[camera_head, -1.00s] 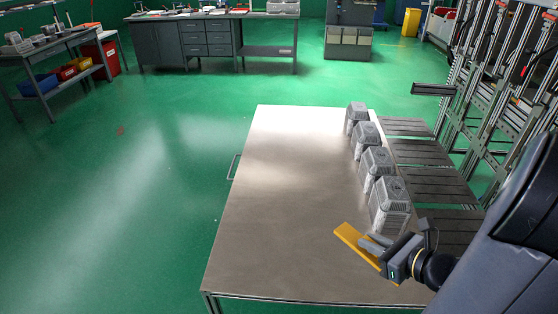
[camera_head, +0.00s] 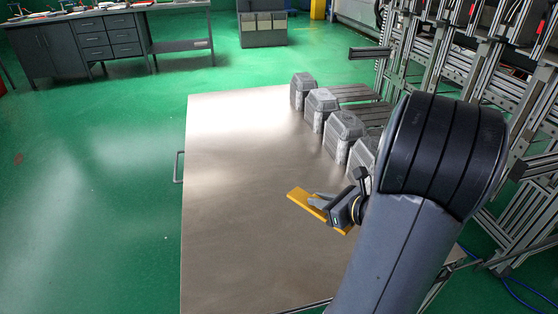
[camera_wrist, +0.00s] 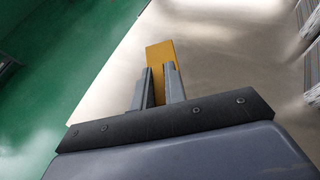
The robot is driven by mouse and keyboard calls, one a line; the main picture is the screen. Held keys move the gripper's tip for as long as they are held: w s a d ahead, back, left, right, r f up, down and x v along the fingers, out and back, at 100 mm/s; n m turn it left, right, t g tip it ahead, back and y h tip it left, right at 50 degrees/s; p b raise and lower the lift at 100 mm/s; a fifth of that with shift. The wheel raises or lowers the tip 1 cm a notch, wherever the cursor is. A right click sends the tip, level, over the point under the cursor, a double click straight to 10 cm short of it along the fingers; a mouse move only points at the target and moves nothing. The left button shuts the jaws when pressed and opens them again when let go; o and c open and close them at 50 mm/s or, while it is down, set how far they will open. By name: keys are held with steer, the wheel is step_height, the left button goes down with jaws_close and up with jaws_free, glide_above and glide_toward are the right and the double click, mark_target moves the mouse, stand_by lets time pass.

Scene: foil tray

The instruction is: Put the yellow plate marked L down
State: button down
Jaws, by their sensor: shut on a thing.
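The yellow plate (camera_head: 302,197) is a flat, narrow strip held in my gripper (camera_head: 328,203), over the metal table (camera_head: 225,215). In the wrist view the plate (camera_wrist: 160,56) sticks out past the two grey fingers of my gripper (camera_wrist: 160,84), which are shut on it. I cannot make out the L mark on it. In the head view part of the plate is hidden behind the gripper. I cannot tell how high the plate is above the table top.
Several grey ribbed housings (camera_head: 321,104) stand in a row along the table's right side. Dark slatted surfaces (camera_head: 362,113) and a metal frame rack (camera_head: 440,60) lie beyond them. The table's left and middle are bare. A handle (camera_head: 178,167) juts from its left edge.

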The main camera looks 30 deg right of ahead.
steer(key=m+h+b, duration=0.2)
steer(key=b, duration=0.6)
glide_above(328, 244)
steer(key=a, duration=0.1)
step_height(328, 244, down, 9)
steer(key=shift+t, duration=0.3)
steer(key=f+b, duration=0.2)
steer(key=f, duration=0.1)
steer(key=f+b, duration=0.2)
steer(key=f, duration=0.2)
steer(key=d+f+b, duration=0.1)
steer(key=f+b, duration=0.1)
steer(key=f, duration=0.1)
steer(key=shift+s+f, duration=0.1)
steer(key=shift+f, duration=0.25)
steer(key=shift+r, duration=0.1)
steer(key=c, duration=1.9)
jaws_free()
steer(key=shift+f+b, duration=0.2)
steer(key=shift+b, duration=0.1)
steer(key=o, duration=0.4)
steer(key=shift+o, duration=0.2)
